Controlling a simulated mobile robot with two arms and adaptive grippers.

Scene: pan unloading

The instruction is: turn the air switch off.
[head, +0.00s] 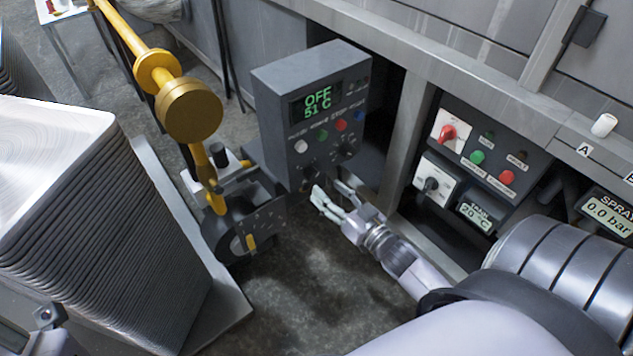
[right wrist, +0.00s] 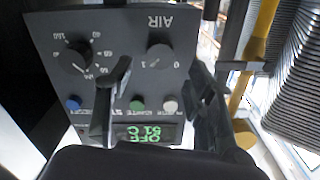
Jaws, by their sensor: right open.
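The air switch is a dark round knob (right wrist: 160,56) under the label AIR on a grey control box, shown upside down in the right wrist view. The marks 0 and 1 are beside it; I cannot tell which one it points to. In the head view the knob (head: 308,174) is low on the box front. My right gripper (head: 328,188) is open just in front of the box's lower part. In the right wrist view its fingers (right wrist: 160,68) appear on either side of the knob, with nothing between them clearly touched. Part of my left gripper (head: 45,318) shows at the lower left edge.
The control box (head: 318,68) has a green display reading OFF and 51 C, coloured buttons and a temperature dial (right wrist: 76,56). A stack of metal trays (head: 90,250) stands left, beside a yellow post (head: 140,50). A second panel (head: 480,160) is at the right.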

